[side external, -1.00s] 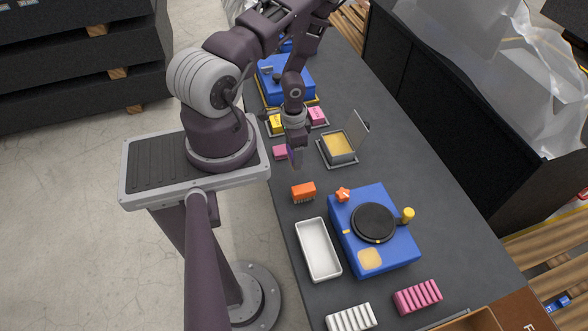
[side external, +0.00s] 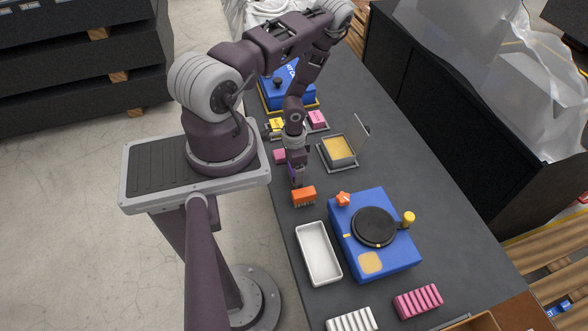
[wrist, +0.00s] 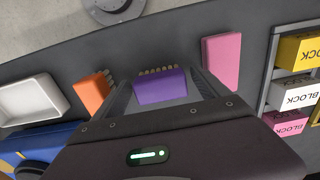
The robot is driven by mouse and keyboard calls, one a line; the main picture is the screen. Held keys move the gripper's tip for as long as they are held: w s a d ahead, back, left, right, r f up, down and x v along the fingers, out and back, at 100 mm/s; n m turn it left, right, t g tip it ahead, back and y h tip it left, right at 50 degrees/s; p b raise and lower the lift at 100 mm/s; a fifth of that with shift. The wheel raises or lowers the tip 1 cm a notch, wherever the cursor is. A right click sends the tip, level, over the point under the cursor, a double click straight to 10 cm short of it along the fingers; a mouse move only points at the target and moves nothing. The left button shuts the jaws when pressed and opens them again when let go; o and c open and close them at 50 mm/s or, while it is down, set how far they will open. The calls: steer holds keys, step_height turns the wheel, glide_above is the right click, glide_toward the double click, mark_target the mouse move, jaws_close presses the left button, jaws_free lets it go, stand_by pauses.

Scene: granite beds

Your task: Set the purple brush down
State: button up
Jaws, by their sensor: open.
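The purple brush (wrist: 160,88) shows in the wrist view between the two fingers, its tan bristles pointing to the top of the picture. My gripper (wrist: 163,84) is open, with a finger on either side of the brush. In the side external view my gripper (side external: 297,180) is low over the dark bench, just behind the orange brush. Only a sliver of the purple brush (side external: 291,170) shows there beside the fingers. Whether its underside touches the bench is hidden.
The orange brush (side external: 304,196) stands close by; a pink block (side external: 280,156) lies behind. A white tray (side external: 318,252) and a blue machine with a black disc (side external: 374,226) are in front. An open-lidded box (side external: 338,151) stands to the right.

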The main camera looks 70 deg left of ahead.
steer(key=w+d+r+t+y, duration=0.1)
steer(key=w+r, duration=0.2)
steer(key=r, duration=0.9)
steer(key=w+d+r+t+y, duration=0.1)
steer(key=w+d+r, duration=0.15)
steer(key=r, duration=0.95)
steer(key=w+d+r+y, duration=0.1)
steer(key=w+r, duration=0.3)
steer(key=r, duration=0.9)
steer(key=s+d+r+t+h, duration=0.1)
steer(key=s+d+r, duration=0.6)
steer(key=d, duration=0.2)
steer(key=s+d+r+t+h, duration=0.2)
steer(key=s+d+r, duration=0.4)
steer(key=d, duration=0.3)
steer(key=shift+s+r+t, duration=0.3)
steer(key=shift+s+r, duration=0.05)
steer(key=shift+r, duration=0.35)
